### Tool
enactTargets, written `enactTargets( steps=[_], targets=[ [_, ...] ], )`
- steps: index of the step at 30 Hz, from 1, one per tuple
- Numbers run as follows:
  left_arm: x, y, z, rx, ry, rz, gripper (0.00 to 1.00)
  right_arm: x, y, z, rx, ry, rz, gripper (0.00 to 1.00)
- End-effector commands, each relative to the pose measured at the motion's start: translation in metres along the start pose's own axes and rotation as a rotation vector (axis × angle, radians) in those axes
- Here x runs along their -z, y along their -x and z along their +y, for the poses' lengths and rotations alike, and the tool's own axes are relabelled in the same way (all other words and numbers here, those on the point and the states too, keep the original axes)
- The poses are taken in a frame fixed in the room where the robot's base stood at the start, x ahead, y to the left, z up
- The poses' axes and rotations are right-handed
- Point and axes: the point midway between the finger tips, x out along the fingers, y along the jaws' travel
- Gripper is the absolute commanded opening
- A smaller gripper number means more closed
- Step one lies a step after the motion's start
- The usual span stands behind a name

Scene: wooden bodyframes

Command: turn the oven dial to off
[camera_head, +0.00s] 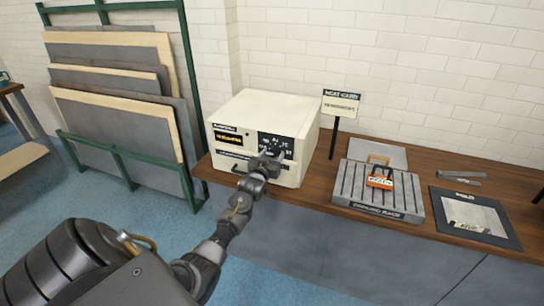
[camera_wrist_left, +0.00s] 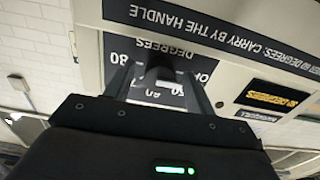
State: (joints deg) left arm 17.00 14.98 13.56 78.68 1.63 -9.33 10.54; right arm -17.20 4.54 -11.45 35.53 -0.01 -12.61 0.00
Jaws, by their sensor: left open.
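The oven (camera_head: 240,108) is a cream box on the wooden counter. Its front carries a dark dial panel (camera_head: 284,143) with white numbers, partly hidden by my gripper. My left gripper (camera_head: 270,160) is open in front of this panel. In the left wrist view, which shows the lettering upside down, the dark dial (camera_wrist_left: 160,64) lies between the two spread fingers of the gripper (camera_wrist_left: 160,88). I cannot tell whether the fingers touch it, or where its pointer stands.
An oven handle (camera_head: 237,170) is just left of my gripper. A lit display (camera_head: 229,137) sits left of the dial panel. A sign on a post (camera_head: 341,104), a slotted grey rack (camera_head: 377,205) and a dark-framed tray (camera_head: 476,239) are to the right. Panels in a green rack stand left.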

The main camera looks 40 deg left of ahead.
Motion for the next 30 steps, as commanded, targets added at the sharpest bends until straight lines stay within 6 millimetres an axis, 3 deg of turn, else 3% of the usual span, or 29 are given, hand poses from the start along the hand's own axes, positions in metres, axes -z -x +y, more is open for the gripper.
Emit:
enactTargets(
  steps=[8, 21, 30],
  targets=[
    [-0.002, 0.011, 0.0, 0.0, -0.001, 0.001, 0.55, 0.0, -0.003, 0.0, 0.0, 0.0, 0.0, 0.36],
    [-0.002, 0.09, 0.0, 0.0, 0.0, 0.0, 0.55, -0.002, -0.018, 0.0, -0.001, 0.0, 0.0, 0.36],
    [0.0, 0.108, 0.0, 0.0, 0.001, 0.001, 0.55, -0.002, -0.021, 0.0, -0.001, 0.0, 0.0, 0.36]
  ],
)
